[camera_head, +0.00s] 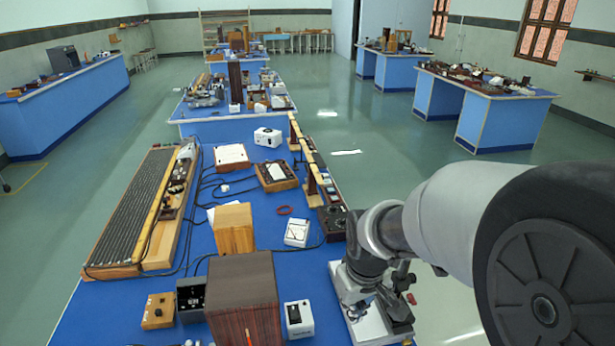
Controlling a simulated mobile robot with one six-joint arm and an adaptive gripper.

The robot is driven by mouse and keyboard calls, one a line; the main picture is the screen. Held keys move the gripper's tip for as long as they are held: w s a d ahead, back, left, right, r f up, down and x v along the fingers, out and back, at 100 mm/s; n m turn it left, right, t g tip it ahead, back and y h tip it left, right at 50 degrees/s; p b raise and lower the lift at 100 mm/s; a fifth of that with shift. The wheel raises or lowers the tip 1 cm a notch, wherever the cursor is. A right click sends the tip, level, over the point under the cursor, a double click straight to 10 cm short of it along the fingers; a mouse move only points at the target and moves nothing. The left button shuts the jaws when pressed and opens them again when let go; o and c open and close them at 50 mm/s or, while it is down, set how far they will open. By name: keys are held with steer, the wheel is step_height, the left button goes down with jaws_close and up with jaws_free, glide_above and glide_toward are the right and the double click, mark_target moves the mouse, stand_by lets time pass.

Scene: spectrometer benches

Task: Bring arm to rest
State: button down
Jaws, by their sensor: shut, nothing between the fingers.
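My arm (450,225) fills the lower right of the head camera view. It is a pale grey link with a large dark round joint cap close to the camera. It reaches left and inward, ending in grey and dark joints over the right edge of the near blue bench (268,227). My gripper cannot be made out among the metal parts there. Below the arm, a metal instrument on a pale base (372,322) stands at the bench's right edge, partly covered.
A dark brown wooden box (243,300), a tan wooden block (233,229), a small white meter (298,232) and a long ridged board (135,212) crowd the near bench, with loose cables. Another blue bench (500,122) stands at right. Green floor (385,165) between benches is clear.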

steer(key=s+d+r+m+t+b, duration=0.1)
steer(key=s+d+r+m+b, duration=0.1)
steer(key=s, duration=0.7)
steer(key=s+d+r+m+t+b, duration=0.1)
steer(key=s+d+r+m+b, duration=0.1)
steer(key=s, duration=0.8)
steer(key=shift+s+d+r+m+t+b, duration=0.15)
steer(key=shift+d+r+m+t+b, duration=0.25)
steer(key=shift+r+b, duration=0.55)
steer(key=shift+d+f, duration=0.1)
steer(key=shift+f, duration=0.05)
